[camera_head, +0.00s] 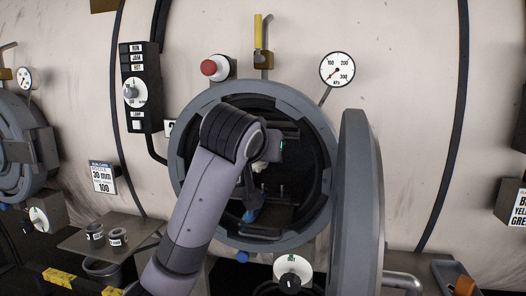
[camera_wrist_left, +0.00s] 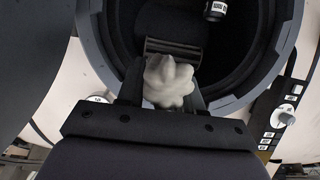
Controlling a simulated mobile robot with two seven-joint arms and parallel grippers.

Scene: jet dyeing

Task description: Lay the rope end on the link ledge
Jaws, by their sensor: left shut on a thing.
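My left gripper (camera_wrist_left: 166,84) is shut on the rope end, a pale bunched lump (camera_wrist_left: 168,81) between the fingers in the left wrist view. In the head view my left arm reaches into the open round port, and only a small pale part of the rope end (camera_head: 259,166) shows beside the wrist. A dark ledge-like bar (camera_wrist_left: 172,48) lies just beyond the rope end in the wrist view. I cannot tell whether the rope touches it. Dark fittings (camera_head: 268,213) show low inside the port, partly hidden by my arm. My right gripper is not in view.
The grey port ring (camera_head: 318,125) surrounds my arm closely. Its thick door (camera_head: 358,200) stands open at the right. A black-and-white cylinder (camera_wrist_left: 215,10) is inside the port. A side shelf (camera_head: 82,241) holds two small rolls at the left.

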